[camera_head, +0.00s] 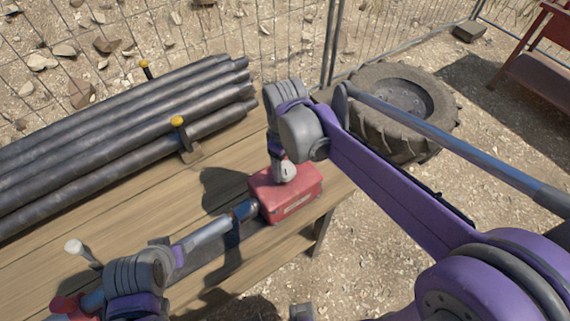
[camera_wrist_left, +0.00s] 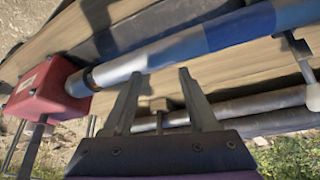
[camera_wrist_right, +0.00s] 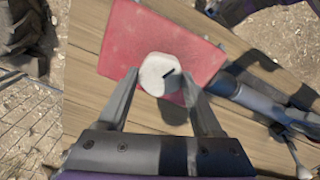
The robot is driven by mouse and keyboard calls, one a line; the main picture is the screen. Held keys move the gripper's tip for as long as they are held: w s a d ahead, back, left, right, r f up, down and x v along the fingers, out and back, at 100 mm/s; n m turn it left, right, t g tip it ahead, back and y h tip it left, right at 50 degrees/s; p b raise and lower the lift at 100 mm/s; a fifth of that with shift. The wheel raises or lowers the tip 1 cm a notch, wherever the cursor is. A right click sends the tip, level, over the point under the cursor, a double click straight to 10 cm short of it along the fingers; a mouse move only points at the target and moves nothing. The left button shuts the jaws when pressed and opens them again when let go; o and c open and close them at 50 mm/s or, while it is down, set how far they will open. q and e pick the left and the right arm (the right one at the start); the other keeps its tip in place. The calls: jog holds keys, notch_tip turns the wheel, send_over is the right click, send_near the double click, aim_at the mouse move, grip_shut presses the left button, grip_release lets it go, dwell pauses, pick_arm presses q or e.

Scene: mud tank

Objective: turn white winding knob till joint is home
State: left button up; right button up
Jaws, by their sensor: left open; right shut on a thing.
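The white winding knob (camera_wrist_right: 160,74) sits on top of a red box (camera_head: 300,190); a black line marks its face, pointing to the upper right in the right wrist view. My right gripper (camera_wrist_right: 160,98) is shut on the knob from above, one finger on each side. A silver and blue pipe (camera_head: 208,234) runs from the lower left to the box's side, where a dark collar (camera_wrist_left: 85,80) meets it; I cannot tell how deep it sits. My left gripper (camera_wrist_left: 156,73) is open, its fingertips close to the pipe; contact is unclear.
Several dark pipes (camera_head: 120,120) lie on the wooden bench (camera_head: 130,222), beside yellow-topped pegs (camera_head: 178,122). A white-headed lever (camera_head: 74,247) rises near my left arm. A large tyre (camera_head: 435,100) lies on the ground behind my right arm. A wire fence stands behind.

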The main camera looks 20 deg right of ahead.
jog(key=m, duration=0.4)
jog(key=shift+m, duration=0.3)
jog(key=m, duration=0.3)
jog(key=shift+m+b, duration=0.3)
jog(key=shift+m, duration=0.1)
jog(key=m, duration=0.4)
jog(key=shift+m, duration=2.1)
jog(key=o, duration=1.4)
jog(key=shift+r, duration=0.1)
